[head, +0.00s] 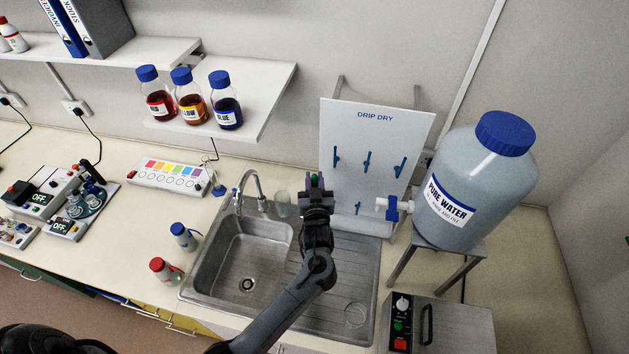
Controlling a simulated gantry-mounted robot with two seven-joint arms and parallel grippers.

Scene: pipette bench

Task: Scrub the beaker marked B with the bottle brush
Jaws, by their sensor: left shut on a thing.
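My left gripper (315,184) is over the back of the sink's draining side, in front of the drip-dry board. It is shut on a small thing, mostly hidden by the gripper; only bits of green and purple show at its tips. I cannot tell whether this is the bottle brush. A clear glass beaker (282,204) stands behind the basin, just left of the gripper and apart from it. Another clear round glass thing (355,315) is at the front right of the drainer. No letter B is readable on either. My right gripper is not in view.
The steel sink (215,292) has a tap (243,190) at its back left. The drip-dry board (375,140) with blue pegs stands behind. A large water bottle (470,180) sits on a stand at right. Two small bottles, blue-capped (184,238) and red-capped (165,271), stand left.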

